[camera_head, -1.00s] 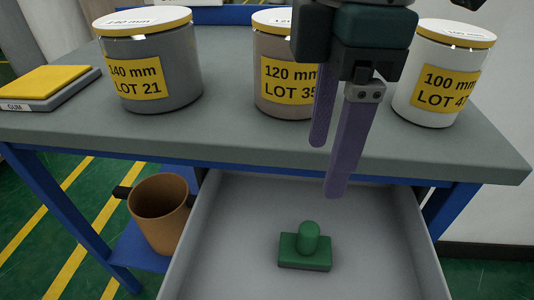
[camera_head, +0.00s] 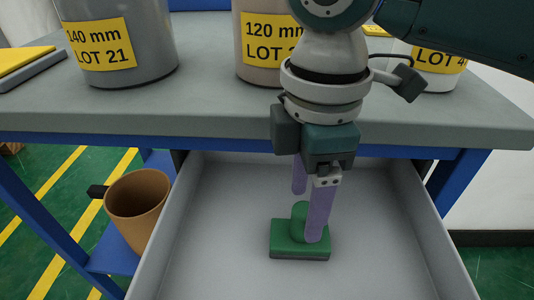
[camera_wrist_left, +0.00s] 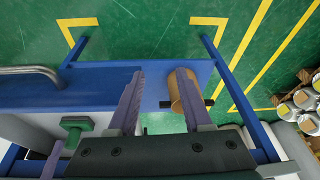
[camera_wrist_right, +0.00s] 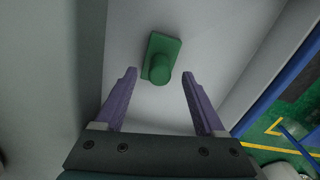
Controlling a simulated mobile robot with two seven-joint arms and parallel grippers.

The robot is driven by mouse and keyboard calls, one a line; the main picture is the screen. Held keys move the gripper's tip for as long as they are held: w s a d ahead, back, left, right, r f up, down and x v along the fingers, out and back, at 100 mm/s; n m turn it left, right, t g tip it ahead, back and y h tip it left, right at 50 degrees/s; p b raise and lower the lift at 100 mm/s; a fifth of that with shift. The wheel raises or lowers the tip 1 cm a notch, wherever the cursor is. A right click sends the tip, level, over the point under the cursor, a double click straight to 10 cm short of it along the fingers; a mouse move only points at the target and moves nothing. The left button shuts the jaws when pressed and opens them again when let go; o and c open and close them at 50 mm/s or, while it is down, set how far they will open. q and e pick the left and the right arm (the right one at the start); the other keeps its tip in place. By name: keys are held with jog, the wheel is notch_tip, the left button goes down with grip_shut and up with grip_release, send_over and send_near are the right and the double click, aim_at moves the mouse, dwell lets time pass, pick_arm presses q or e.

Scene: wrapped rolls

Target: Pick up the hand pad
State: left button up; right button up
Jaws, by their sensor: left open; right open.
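The hand pad (camera_head: 287,248) is a green block with a rounded upright knob, lying on the floor of the open drawer (camera_head: 215,215). My right gripper (camera_head: 308,214) points down into the drawer, open, its near finger overlapping the right side of the knob in the head view. In the right wrist view, the hand pad (camera_wrist_right: 165,50) has its knob in line with the gap between the open fingertips; I cannot tell whether they touch it. My left gripper (camera_wrist_left: 161,73) is open and empty. The left wrist view also shows the hand pad (camera_wrist_left: 76,125) off to the left.
A brown cup (camera_head: 137,205) stands on a blue ledge (camera_head: 115,258) left of the drawer. Several labelled jars, including a grey one (camera_head: 150,50), stand on the worktop (camera_head: 210,110). The drawer walls surround the pad; the drawer holds nothing else visible.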

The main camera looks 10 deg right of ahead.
aim_at(301, 228)
notch_tip(301, 228, down, 3)
jog(key=shift+r+b, duration=0.15)
jog(key=shift+b, duration=0.15)
grip_shut()
dwell(0.4)
jog(key=shift+r, duration=0.1)
dwell(0.7)
